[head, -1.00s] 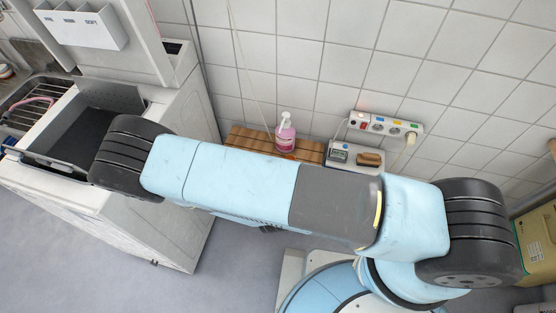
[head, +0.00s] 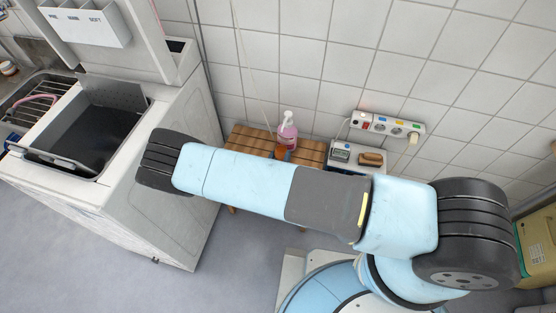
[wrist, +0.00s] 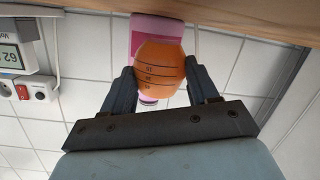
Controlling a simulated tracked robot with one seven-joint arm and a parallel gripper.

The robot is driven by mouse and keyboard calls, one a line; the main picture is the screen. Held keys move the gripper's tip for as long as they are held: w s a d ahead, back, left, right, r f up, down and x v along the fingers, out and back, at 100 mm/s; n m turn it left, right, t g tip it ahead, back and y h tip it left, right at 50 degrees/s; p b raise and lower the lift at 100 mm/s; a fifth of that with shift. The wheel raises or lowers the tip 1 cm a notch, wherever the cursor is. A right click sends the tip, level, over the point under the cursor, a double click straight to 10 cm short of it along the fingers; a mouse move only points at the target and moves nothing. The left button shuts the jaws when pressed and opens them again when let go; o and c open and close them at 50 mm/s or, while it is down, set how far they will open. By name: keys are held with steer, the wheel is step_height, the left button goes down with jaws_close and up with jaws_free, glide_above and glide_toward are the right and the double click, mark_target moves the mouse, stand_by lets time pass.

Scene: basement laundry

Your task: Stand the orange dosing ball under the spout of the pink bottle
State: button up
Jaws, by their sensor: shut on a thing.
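The orange dosing ball (wrist: 160,68), with dark level marks, is between the two fingers of my gripper (wrist: 158,76) in the wrist view, and the gripper is shut on it. The pink bottle (wrist: 150,28) is behind the ball there, partly hidden by it, and the picture is upside down. In the head view the pink bottle (head: 287,133) with a white pump top stands on a slatted wooden bench (head: 248,140). The orange ball (head: 281,153) shows just in front of it. My arm hides the gripper there. Whether the ball touches the bench cannot be told.
A white box with a display and a brown-handled brush (head: 371,159) stands right of the bench, below a power strip (head: 386,125) on the tiled wall. An open top-loading washer (head: 150,215) stands at the left.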

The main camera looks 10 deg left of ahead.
steer(key=shift+f, duration=1.2)
steer(key=o, duration=1.1)
steer(key=shift+f, duration=0.1)
steer(key=v, duration=1.2)
steer(key=shift+s, duration=0.1)
